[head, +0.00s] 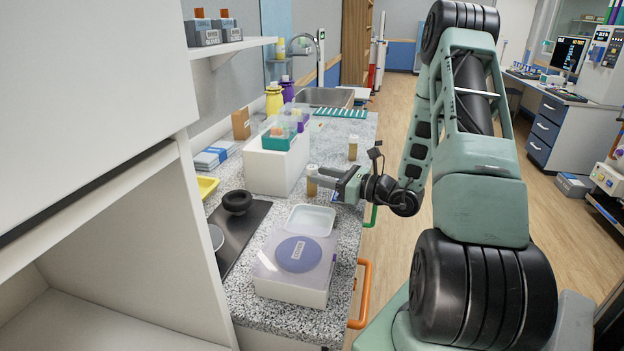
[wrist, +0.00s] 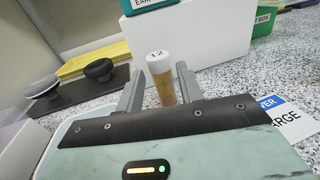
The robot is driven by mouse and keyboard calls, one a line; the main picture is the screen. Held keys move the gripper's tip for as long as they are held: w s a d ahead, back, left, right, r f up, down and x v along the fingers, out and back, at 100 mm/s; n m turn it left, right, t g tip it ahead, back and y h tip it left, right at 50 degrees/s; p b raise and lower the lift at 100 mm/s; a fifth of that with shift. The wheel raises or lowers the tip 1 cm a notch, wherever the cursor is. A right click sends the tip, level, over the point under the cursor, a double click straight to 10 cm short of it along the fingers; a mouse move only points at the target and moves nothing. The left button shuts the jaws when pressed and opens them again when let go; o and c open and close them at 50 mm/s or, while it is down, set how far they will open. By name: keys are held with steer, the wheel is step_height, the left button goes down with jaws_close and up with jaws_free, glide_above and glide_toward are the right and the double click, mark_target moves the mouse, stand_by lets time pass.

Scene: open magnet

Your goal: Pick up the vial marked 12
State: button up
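The vial marked 12 (wrist: 164,87) has an amber body and a white cap with a legible 12 on top. It stands upright on the speckled counter, and it also shows in the head view (head: 312,184). My gripper (wrist: 159,72) is open, with one finger on each side of the vial near the fingertips. A gap shows at the left finger; the right finger looks close, and I cannot tell if it touches. In the head view my gripper (head: 320,181) reaches in from the right at the vial. The vial's lower end is hidden behind my gripper in the wrist view.
Another amber vial (head: 353,147) stands farther back on the counter. A white box (head: 268,172) stands left of the gripper. A white tray (head: 311,219) and a lidded device (head: 293,272) are nearer.

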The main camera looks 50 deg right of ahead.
steer(key=shift+p+x, duration=0.75)
steer(key=shift+x, duration=2.1)
steer(key=shift+r, duration=0.1)
steer(key=c, duration=0.8)
